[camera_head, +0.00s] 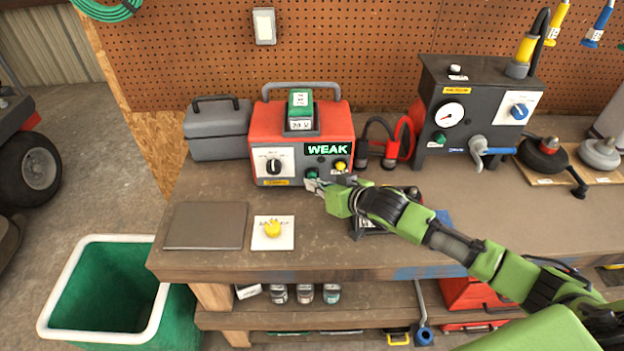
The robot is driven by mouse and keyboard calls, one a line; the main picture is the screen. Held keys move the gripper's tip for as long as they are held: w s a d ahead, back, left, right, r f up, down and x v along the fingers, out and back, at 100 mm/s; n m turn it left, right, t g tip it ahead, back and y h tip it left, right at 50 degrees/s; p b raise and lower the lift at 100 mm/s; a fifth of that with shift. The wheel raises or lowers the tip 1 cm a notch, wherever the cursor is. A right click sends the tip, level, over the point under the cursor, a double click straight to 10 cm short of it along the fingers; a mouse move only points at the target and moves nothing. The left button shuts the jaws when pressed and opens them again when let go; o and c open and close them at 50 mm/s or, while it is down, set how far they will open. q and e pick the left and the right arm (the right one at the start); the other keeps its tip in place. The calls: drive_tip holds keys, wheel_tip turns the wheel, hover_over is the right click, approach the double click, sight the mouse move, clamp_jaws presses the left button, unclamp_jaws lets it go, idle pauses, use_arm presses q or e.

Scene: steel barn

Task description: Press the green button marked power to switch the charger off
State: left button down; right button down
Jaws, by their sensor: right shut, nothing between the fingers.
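The charger (300,126) is a red box with a grey handle, standing on the workbench. Its front has a white dial panel (273,164), a lit display reading WEAK (327,149) and a yellow button (340,166). The green button (312,174) is low on the front, left of the yellow one, and is partly covered by my fingertips. My right gripper (314,184) is shut and empty, its tips at or very near the green button; I cannot tell whether they touch it. My left gripper is not in view.
A grey case (217,128) stands left of the charger. A grey plate (207,226) and a white pad with a yellow knob (273,229) lie in front. A dark gauge unit (468,118) stands to the right, with red and black cables between. A green bin (108,290) is on the floor.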

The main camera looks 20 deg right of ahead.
drive_tip(key=shift+w+d, duration=0.1)
drive_tip(key=shift+w, duration=0.25)
drive_tip(key=shift+s, duration=0.15)
idle(0.3)
drive_tip(key=shift+s+a+p, duration=0.2)
drive_tip(key=shift+s+p, duration=0.15)
drive_tip(key=shift+s, duration=0.2)
drive_tip(key=shift+s+a+p, duration=0.15)
drive_tip(key=shift+s+p, duration=0.2)
drive_tip(key=shift+s, duration=0.15)
drive_tip(key=shift+s, duration=0.1)
drive_tip(key=s+p, duration=0.1)
drive_tip(key=s, duration=0.1)
drive_tip(key=s+a+p, duration=0.1)
drive_tip(key=s+p, duration=0.1)
drive_tip(key=shift+a+r, duration=0.1)
drive_tip(key=shift+r, duration=0.05)
drive_tip(key=shift+s+a+p, duration=0.2)
drive_tip(key=shift+s+p, duration=0.1)
drive_tip(key=shift+s, duration=0.5)
